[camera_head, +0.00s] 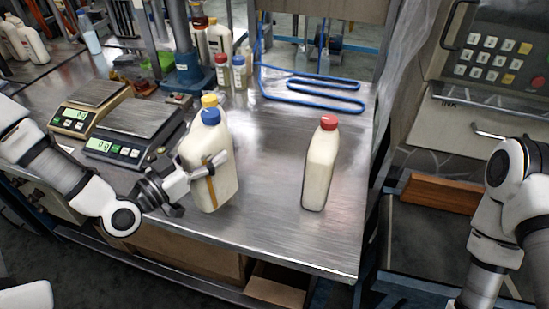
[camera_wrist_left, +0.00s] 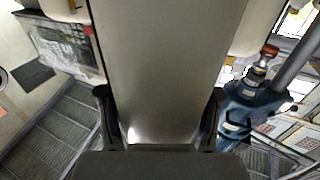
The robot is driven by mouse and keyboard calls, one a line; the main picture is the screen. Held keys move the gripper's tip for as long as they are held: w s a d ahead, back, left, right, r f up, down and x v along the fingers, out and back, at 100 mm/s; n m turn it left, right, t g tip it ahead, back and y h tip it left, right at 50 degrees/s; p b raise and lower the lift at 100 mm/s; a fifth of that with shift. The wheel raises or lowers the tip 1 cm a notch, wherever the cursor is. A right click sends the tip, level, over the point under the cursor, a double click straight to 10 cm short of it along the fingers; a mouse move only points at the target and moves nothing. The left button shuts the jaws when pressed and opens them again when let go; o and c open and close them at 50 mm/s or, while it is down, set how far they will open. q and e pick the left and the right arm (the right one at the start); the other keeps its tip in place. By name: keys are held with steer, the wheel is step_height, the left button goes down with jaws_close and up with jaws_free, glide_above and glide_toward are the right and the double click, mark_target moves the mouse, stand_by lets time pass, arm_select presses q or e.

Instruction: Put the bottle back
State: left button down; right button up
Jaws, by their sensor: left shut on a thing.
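My left gripper (camera_head: 207,172) is shut on a cream-white bottle with a blue cap (camera_head: 211,117), near the table's front edge. The held bottle looks upright; whether its base touches the table is unclear. In the left wrist view its pale side (camera_wrist_left: 165,65) fills the middle between my two dark fingers (camera_wrist_left: 160,120). A bottle with a yellow cap (camera_head: 209,100) stands close behind it, mostly hidden. A bottle with a red cap (camera_head: 319,165) stands apart to the right. My right gripper is outside the view; only its arm shows at the right.
The steel table (camera_head: 265,215) is clear between the held bottle and the red-capped one. Two scales (camera_head: 132,130) (camera_head: 88,108) are at the left. Small bottles (camera_head: 222,70) and a blue-based stand (camera_head: 188,78) are behind. Blue tubing (camera_head: 312,92) lies at the back right.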

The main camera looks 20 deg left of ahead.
arm_select(q)
steer(key=w+d+f+b, duration=0.1)
steer(key=b, duration=0.3)
steer(key=shift+f, duration=0.1)
steer(key=w+d+f+p, duration=0.1)
steer(key=w+d+f, duration=0.2)
steer(key=w+d, duration=0.5)
steer(key=w, duration=0.3)
steer(key=shift+f, duration=0.35)
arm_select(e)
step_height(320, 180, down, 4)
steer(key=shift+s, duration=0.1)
arm_select(q)
steer(key=shift+w+f, duration=0.1)
steer(key=shift+f, duration=0.05)
steer(key=shift+c, duration=1.1)
jaws_free()
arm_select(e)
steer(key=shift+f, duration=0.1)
